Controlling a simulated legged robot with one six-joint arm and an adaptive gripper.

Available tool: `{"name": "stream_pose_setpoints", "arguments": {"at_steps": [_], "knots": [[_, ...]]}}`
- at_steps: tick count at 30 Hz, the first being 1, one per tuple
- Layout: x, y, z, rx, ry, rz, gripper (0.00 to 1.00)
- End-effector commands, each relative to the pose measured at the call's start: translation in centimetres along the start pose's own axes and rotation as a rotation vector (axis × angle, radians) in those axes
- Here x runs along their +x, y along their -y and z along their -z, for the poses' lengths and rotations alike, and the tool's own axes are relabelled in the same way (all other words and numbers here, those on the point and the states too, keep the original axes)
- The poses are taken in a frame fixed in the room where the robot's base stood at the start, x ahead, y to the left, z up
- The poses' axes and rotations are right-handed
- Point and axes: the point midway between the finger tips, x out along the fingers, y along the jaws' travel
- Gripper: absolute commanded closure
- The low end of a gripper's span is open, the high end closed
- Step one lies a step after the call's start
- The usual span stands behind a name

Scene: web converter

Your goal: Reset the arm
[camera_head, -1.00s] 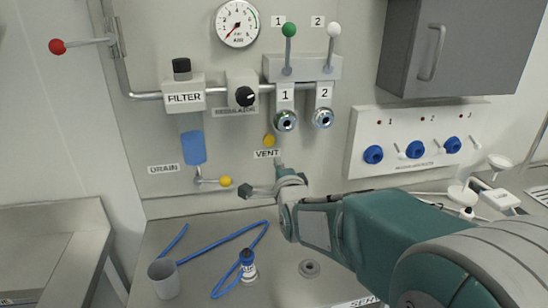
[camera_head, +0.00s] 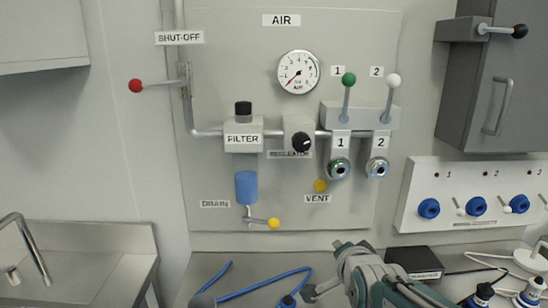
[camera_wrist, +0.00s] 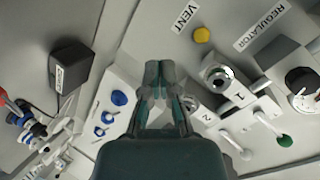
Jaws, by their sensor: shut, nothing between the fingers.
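My gripper (camera_wrist: 159,70) shows in the middle of the wrist view with its two fingers together and nothing between them. In the head view my gripper (camera_head: 313,292) is at the lower edge of the picture, below the VENT label (camera_head: 318,198) and in front of the air panel. My arm reaches in from the bottom, with most of it cut off by the frame. In the wrist view the gripper points toward the wall, with the couplings and blue knobs (camera_wrist: 119,98) beyond it. I cannot tell the exact gap to the panel.
The air panel carries a gauge (camera_head: 298,72), a red-knobbed shut-off lever (camera_head: 136,86), a filter (camera_head: 243,138) and two upright levers. A black box (camera_head: 414,262) and blue hose (camera_head: 262,284) are on the bench. A grey cabinet (camera_head: 487,95) hangs at right; a sink (camera_head: 75,275) stands left.

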Motion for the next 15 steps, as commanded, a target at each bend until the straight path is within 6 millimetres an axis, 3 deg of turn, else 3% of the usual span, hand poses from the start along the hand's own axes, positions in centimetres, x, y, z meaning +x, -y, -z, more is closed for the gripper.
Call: {"name": "stream_pose_setpoints", "arguments": {"at_steps": [9,15], "knots": [[-9.4,-5.7,-3.6,-0.553,0.296,-0.248,1.00],[-15.0,-9.2,-5.7,-0.832,0.515,-0.324,1.00]]}}
